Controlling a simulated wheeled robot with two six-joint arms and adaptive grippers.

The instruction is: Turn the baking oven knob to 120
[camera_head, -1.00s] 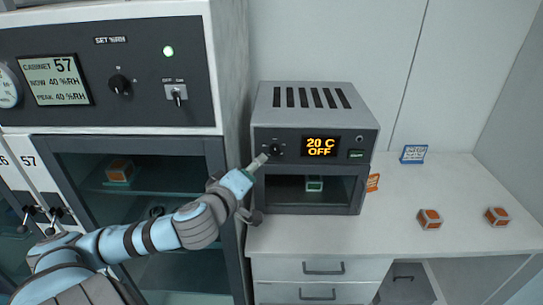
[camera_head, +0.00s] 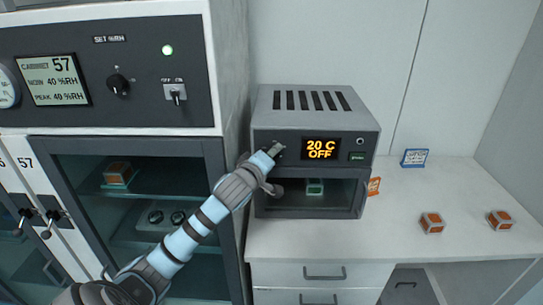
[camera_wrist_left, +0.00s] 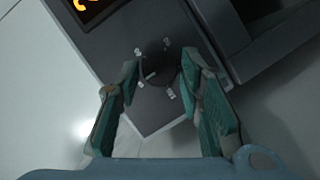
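The baking oven (camera_head: 365,115) is a grey box on the white counter, with vents on top and a display (camera_head: 321,147) reading "20 C OFF". Its knob is covered by my left gripper (camera_head: 275,151) in the head view. In the left wrist view the dark round knob (camera_wrist_left: 160,68) shows, with small pale marks around it. The fingers of my left gripper (camera_wrist_left: 161,75) are open, one on each side of the knob. I cannot tell whether they touch it. My right gripper is not in view.
A humidity cabinet (camera_head: 130,50) with its own knob and display stands at the left. A small green-and-white item (camera_head: 315,187) is inside the oven. Orange blocks (camera_head: 432,222) and a blue-edged sign (camera_head: 414,158) stand on the counter, which is otherwise mostly clear.

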